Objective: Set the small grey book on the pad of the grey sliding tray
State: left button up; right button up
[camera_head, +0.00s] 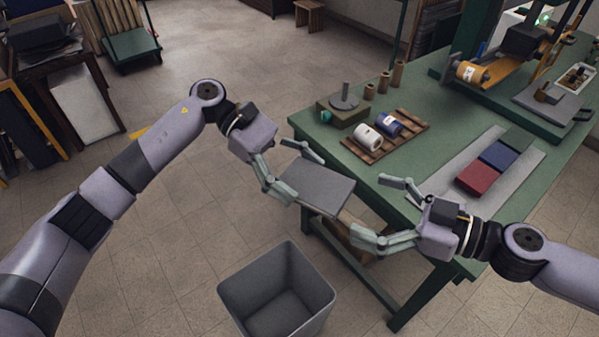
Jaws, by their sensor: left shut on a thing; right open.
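The small grey book (318,186) is held flat in the air at the table's near left edge, above the floor. My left gripper (294,173) is shut on its left end. My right gripper (384,214) is open just right of the book, its fingers spread toward the book's right end; I cannot tell whether they touch it. The grey sliding tray (560,108) lies at the far right of the green table, under the press. A small dark pad (548,95) shows on it. The book is well apart from the tray.
On the green table (440,150), a wooden rack (409,136) holds a white and a blue roll. Red, blue and green books (496,157) lie on a light mat (520,165). The press (525,40) stands behind the tray. A grey bin (277,290) stands on the floor below.

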jog(key=shift+v, duration=1.35)
